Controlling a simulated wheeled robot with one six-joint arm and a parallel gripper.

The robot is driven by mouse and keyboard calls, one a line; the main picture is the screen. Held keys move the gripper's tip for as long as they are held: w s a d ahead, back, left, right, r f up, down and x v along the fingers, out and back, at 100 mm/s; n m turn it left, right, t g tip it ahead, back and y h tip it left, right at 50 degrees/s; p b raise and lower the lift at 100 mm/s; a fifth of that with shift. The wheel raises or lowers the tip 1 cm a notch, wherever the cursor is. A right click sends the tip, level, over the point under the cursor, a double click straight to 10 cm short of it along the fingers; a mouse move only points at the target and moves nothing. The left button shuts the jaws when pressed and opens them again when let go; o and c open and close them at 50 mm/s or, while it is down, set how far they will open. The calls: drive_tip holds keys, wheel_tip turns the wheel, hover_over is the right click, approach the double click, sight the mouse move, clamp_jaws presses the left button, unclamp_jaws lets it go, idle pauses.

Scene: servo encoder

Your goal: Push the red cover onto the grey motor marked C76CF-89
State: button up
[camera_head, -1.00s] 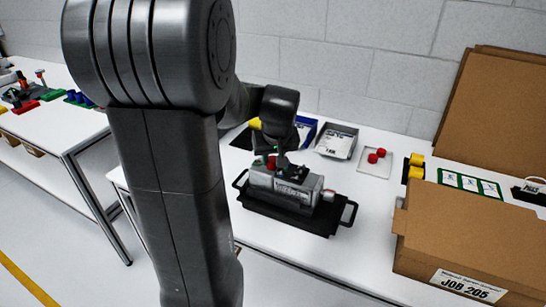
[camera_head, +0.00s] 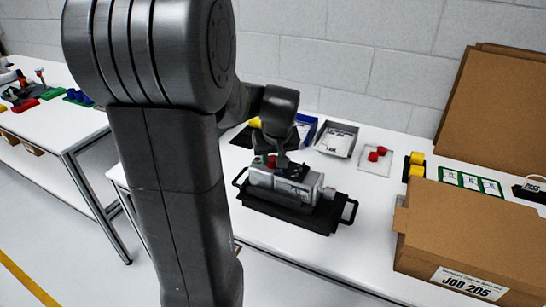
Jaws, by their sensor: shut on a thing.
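The grey motor (camera_head: 300,188) lies in a black tray (camera_head: 318,218) with a handle at each end, on the white table. The marking on the motor is too small to read here.
Red caps (camera_head: 377,153) sit on a pale sheet to the right, with yellow parts (camera_head: 416,161) beyond. A cardboard box (camera_head: 470,240) marked JOB 205 stands at the right. Grey and blue bins (camera_head: 337,142) stand behind the motor.

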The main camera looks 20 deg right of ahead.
drive_tip(key=shift+s+a+f, duration=0.1)
drive_tip(key=shift+f, duration=0.1)
idle(0.7)
drive_tip(key=o, duration=1)
drive_tip(key=shift+a, duration=0.1)
drive_tip(key=shift+d+r+p, duration=0.25)
drive_tip(key=shift+r+p, duration=0.3)
drive_tip(key=shift+r, duration=0.25)
drive_tip(key=shift+r+p, duration=1.4)
drive_tip(key=shift+r, duration=0.7)
clamp_jaws()
